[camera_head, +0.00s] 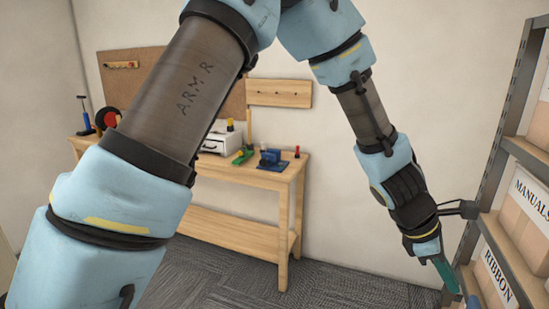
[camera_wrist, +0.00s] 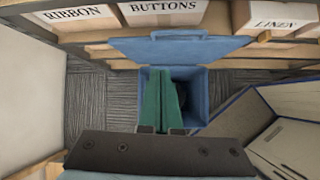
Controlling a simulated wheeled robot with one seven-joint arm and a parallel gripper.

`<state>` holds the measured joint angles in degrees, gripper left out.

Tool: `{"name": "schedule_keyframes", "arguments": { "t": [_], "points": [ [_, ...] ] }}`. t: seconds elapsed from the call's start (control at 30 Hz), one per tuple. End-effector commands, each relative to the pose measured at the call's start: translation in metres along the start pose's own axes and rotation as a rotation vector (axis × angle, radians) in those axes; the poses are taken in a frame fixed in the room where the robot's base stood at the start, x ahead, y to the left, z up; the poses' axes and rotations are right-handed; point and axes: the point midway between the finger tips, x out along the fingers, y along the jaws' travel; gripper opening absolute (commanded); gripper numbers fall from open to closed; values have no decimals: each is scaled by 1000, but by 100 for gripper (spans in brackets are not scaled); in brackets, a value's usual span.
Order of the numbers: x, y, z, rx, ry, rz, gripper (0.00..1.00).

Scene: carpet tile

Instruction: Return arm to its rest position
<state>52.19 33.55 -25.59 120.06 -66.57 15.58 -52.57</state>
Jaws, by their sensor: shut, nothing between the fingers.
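My arm crosses the head view, bent at the top, and its far end hangs down at the right. My gripper (camera_head: 447,278) is beside the shelf, pointing downward. In the wrist view its green fingers (camera_wrist: 165,85) are together with nothing between them. They are over the opening of a blue bin (camera_wrist: 203,82) with its lid (camera_wrist: 180,49) raised toward the shelf. Something dark and round (camera_wrist: 183,91) shows inside the bin, partly hidden by the fingers.
A metal shelf (camera_head: 505,120) with boxes labelled MANUALS (camera_head: 528,195) and RIBBON (camera_head: 495,275) stands close to my gripper. A wooden workbench (camera_head: 262,178) stands against the back wall. An open blue-edged container (camera_wrist: 285,125) lies right of the bin. Carpet (camera_wrist: 97,100) is bare left of it.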

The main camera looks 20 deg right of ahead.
Motion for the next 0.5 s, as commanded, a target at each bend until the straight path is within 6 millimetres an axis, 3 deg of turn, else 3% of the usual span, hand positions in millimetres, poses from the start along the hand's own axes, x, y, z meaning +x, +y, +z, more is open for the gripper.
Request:
{"name": "schedule_keyframes", "arguments": {
  "t": [0.1, 0.27, 0.37, 0.5],
  "points": [
    [-46, 23, -71, 144, 93, 53, 0],
    [-115, 29, -167, 350, 243, 69, 0],
    [-159, 18, -225, 464, 339, 49, 0],
    [-220, -17, -299, 605, 467, -17, 0]
  ]
}}
